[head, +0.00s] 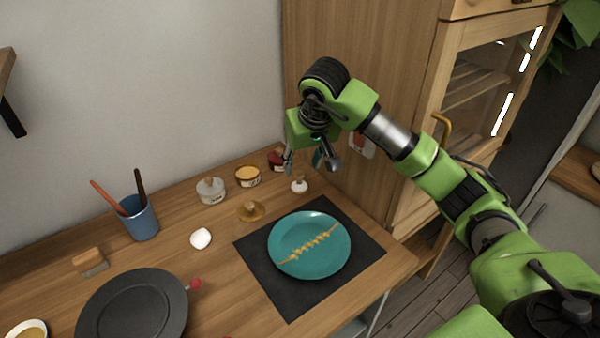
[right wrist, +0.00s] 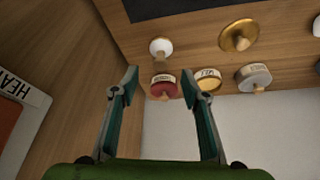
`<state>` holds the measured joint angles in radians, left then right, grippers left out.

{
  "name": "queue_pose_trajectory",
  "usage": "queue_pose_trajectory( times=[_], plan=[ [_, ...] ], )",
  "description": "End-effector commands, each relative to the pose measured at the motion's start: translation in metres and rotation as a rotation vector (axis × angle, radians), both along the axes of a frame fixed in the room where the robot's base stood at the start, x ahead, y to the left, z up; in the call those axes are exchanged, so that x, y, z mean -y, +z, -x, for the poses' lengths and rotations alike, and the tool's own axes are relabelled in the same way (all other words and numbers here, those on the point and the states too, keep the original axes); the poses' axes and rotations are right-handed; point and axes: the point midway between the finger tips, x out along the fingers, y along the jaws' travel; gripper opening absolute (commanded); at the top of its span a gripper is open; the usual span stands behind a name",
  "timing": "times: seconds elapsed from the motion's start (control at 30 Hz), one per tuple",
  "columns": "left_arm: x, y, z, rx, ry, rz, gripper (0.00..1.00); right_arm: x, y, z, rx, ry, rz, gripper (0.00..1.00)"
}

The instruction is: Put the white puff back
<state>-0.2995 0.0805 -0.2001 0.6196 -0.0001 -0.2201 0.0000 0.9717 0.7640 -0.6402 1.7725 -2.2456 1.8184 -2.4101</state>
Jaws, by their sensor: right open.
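Two small white things could be the white puff. A plain rounded white one (head: 201,238) lies on the table left of the dark mat, and a white disc with a wooden knob (head: 299,186) sits at the mat's back edge. The knobbed one also shows in the right wrist view (right wrist: 160,47), beyond my fingertips. My right gripper (head: 309,163) is open and empty, above the back right of the table. In the right wrist view its fingers (right wrist: 158,82) point towards the red-lidded jar. My left gripper is not in view.
A teal plate (head: 335,260) with a gold seam lies on the dark mat (head: 290,305). Red (head: 277,160), gold (head: 247,176) and grey (head: 210,191) jars line the wall. A brass lid-like piece (head: 251,212), blue cup (head: 142,222) and black plate (head: 130,310) stand left. A wooden cabinet rises right.

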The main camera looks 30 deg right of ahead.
Motion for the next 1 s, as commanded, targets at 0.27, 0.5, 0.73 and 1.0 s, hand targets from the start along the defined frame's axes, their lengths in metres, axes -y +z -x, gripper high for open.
queue_pose_trajectory(
  times=[0.27, 0.5, 0.73, 1.0],
  plan=[
    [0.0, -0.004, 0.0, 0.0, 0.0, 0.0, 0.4, -0.003, 0.044, 0.017, 0.002, 0.001, 0.0, 0.42],
    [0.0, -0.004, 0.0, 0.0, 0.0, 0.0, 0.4, -0.004, 0.052, 0.022, -0.001, 0.001, 0.0, 0.42],
    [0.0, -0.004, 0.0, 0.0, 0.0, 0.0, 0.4, -0.004, 0.052, 0.022, -0.001, 0.001, 0.0, 0.42],
    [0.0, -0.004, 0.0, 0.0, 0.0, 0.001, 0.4, -0.004, 0.052, 0.022, -0.001, 0.001, 0.0, 0.42]
  ],
)
